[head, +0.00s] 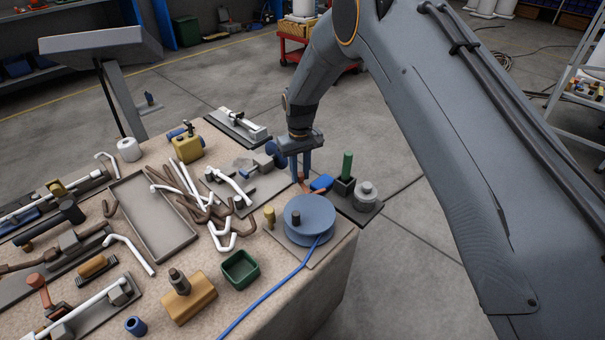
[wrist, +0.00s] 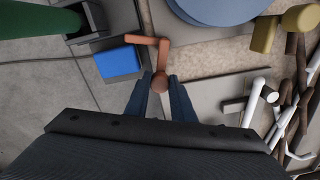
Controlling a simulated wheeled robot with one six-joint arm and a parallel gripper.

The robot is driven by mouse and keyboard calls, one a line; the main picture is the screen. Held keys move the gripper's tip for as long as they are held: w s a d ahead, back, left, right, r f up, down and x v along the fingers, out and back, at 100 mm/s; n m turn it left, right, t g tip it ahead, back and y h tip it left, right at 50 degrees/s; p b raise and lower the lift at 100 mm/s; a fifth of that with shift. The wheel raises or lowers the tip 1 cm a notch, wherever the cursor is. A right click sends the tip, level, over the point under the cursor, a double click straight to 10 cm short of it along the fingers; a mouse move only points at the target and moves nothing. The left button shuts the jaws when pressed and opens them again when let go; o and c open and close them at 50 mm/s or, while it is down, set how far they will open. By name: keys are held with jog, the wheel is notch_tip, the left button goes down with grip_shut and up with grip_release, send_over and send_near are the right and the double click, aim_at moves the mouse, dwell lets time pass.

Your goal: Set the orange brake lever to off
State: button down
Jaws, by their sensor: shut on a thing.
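The orange brake lever (wrist: 163,55) shows in the wrist view as a thin bent bar with a round knob at its near end. My gripper (wrist: 160,84) is shut on that knob, with one blue finger on each side. In the head view my gripper (head: 301,174) points down at the far right part of the table. Only a small piece of the orange lever (head: 303,186) shows there, below the fingers. A blue block (wrist: 119,62) lies just left of the lever in the wrist view. Any off marking is not visible.
A blue disc (head: 310,214) with a cable stands in front of my gripper. A green cylinder (head: 347,166) rises from a dark holder to its right. Bent white and brown pipes crowd the table to the left, beside a grey tray (head: 150,222).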

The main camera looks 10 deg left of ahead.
jog(key=c, duration=1.6)
grip_release()
jog(key=shift+a, duration=0.1)
jog(key=shift+o, duration=0.2)
notch_tip(320, 180, up, 7)
jog(key=shift+b, duration=0.45)
jog(key=shift+r, duration=0.4)
